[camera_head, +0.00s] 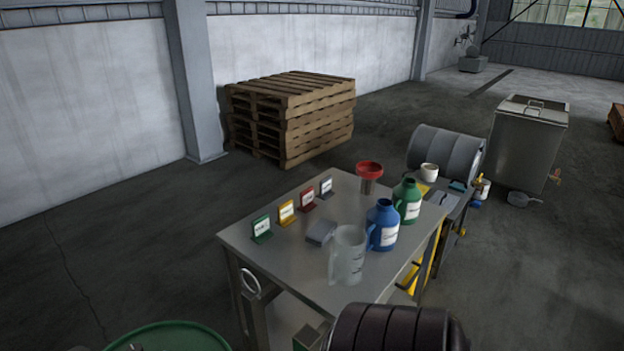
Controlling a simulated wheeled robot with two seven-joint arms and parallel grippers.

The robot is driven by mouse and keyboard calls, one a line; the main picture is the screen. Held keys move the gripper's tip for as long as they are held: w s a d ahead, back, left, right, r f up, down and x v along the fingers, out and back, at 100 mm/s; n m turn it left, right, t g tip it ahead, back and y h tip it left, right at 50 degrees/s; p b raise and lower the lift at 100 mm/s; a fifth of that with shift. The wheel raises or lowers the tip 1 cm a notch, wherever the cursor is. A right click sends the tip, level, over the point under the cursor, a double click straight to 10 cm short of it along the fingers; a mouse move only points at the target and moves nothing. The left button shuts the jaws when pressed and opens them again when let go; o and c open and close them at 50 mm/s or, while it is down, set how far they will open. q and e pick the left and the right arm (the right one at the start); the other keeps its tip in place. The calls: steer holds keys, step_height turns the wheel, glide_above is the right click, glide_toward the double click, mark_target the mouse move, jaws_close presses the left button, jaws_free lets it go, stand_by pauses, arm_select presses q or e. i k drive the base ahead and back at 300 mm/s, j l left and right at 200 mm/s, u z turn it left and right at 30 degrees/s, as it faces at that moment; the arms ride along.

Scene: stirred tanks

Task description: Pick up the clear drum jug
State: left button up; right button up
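The clear jug (347,257), a translucent pitcher, stands upright on the near right part of the metal table (290,240). A blue jug (383,228) with a white label stands just behind it to the right, and a green jug (407,203) stands farther back. The clear jug looks empty, though its contents are hard to judge. Neither of my grippers shows in this view, and nothing is seen holding the clear jug.
A small grey block (321,233), several coloured label stands (287,212) and a red funnel (369,172) are on the table. A dark ribbed cylinder (390,328) is at the bottom edge, close to the table. A green drum (175,338) is at bottom left.

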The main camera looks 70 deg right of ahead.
mark_target(346, 261)
steer(key=z, duration=2.4)
steer(key=u, duration=0.4)
steer(key=l, duration=0.1)
